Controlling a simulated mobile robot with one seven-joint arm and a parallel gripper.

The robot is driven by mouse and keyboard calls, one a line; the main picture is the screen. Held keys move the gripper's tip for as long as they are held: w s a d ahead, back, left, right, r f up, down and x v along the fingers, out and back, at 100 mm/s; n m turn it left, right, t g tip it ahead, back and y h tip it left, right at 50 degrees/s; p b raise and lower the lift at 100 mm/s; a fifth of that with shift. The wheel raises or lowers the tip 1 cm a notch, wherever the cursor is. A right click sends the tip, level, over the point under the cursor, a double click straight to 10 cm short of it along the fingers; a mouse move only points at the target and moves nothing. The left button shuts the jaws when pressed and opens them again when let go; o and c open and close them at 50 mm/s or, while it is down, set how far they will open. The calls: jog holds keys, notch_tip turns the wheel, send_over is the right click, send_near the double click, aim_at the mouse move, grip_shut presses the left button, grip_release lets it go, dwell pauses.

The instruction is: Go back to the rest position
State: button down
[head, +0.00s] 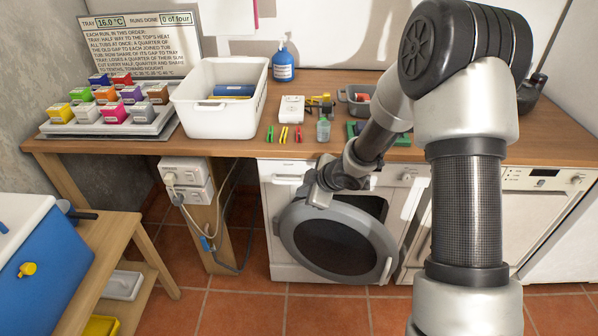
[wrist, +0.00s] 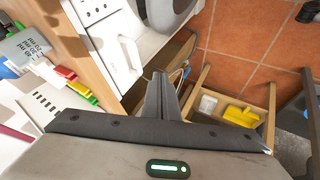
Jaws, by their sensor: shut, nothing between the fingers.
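My gripper (head: 319,197) is in front of the washing machine, low at the upper edge of its round door in the head view. My arm reaches down over the worktop's front edge to it. In the wrist view, the two fingers of my gripper (wrist: 161,95) are together with nothing between them. The washing machine door (head: 338,240) stands open, swung out and tilted in the picture. I cannot tell whether my gripper touches it.
The worktop (head: 235,147) holds a white bin (head: 205,118), a blue bottle (head: 283,66), small coloured clips (head: 284,134) and a tray of coloured tubs (head: 150,128). A wooden side table (head: 105,240) with a blue box (head: 40,260) stands left. Tiled floor (head: 240,310) is clear in front.

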jog(key=s+d+r+m+t+h, duration=0.1)
jog(key=s+d+r+m+h, duration=0.25)
jog(key=d+r, duration=0.55)
jog(key=s+d+r+m+h, duration=0.3)
jog(key=s+d+r+m, duration=0.25)
jog(key=r, duration=0.75)
jog(key=s+a+r+m+g+y, duration=0.1)
jog(key=s+r+m, duration=0.25)
jog(key=s, duration=0.75)
jog(key=s+a+r+m+g+y, duration=0.15)
jog(key=s+m, duration=0.25)
jog(key=s, duration=0.8)
notch_tip(320, 180, up, 13)
jog(key=d+p, duration=0.1)
jog(key=p, duration=1.2)
jog(key=shift+w+r+t+h, duration=0.15)
jog(key=shift+w+t+h, duration=0.2)
jog(key=shift+w+h, duration=0.1)
jog(key=shift+d, duration=0.1)
